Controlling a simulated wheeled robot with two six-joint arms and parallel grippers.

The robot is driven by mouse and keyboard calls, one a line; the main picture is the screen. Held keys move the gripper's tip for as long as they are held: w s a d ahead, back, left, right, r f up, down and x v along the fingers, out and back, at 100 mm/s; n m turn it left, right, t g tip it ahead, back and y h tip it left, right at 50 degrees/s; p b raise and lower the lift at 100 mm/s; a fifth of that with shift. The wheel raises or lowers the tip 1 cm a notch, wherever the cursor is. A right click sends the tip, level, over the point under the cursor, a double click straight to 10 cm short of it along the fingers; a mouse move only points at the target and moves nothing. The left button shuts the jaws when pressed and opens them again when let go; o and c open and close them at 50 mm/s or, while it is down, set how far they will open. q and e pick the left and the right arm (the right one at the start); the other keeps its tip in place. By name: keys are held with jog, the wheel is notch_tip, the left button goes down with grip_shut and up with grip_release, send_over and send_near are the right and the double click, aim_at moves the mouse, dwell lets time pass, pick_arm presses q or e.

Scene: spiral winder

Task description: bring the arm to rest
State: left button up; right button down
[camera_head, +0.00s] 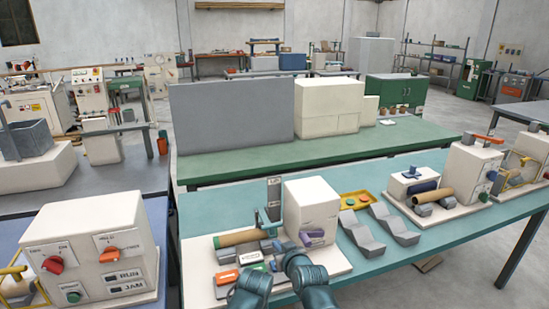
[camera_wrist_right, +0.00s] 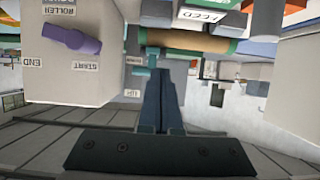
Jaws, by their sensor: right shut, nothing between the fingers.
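My right gripper (camera_head: 279,248) is low over the front of the spiral winder's white base plate (camera_head: 333,262), in front of the cream box (camera_head: 312,205). In the right wrist view its two dark fingers (camera_wrist_right: 155,82) lie together, with nothing between them. A brown roll (camera_head: 240,237) lies to the left of the gripper; it also shows beyond the fingertips in the wrist view (camera_wrist_right: 190,41). The purple knob (camera_head: 312,237) on the cream box is beside the gripper, and the wrist view shows it too (camera_wrist_right: 72,38). I cannot tell whether the gripper touches the machine. My left gripper is not seen.
Orange-white and green-white labelled blocks (camera_head: 250,257) are close to the gripper. Grey V-shaped rests (camera_head: 362,233) and a yellow tray (camera_head: 356,201) stand to the right. A control box with red and orange knobs (camera_head: 90,250) stands at left. Teal tabletop (camera_head: 440,242) is clear at front right.

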jog(key=s+f+g+h+p, duration=0.2)
jog(key=s+f+g, duration=0.4)
jog(key=s+f, duration=0.15)
jog(key=s+d+g+h+p, duration=0.1)
jog(key=s+d+g, duration=0.1)
jog(key=s, duration=0.4)
jog(key=s+d+f+g+h+p, duration=0.1)
jog(key=s+d+g+h, duration=0.1)
jog(key=s+g, duration=0.3)
jog(key=s, duration=0.2)
jog(key=shift+s+h, duration=0.3)
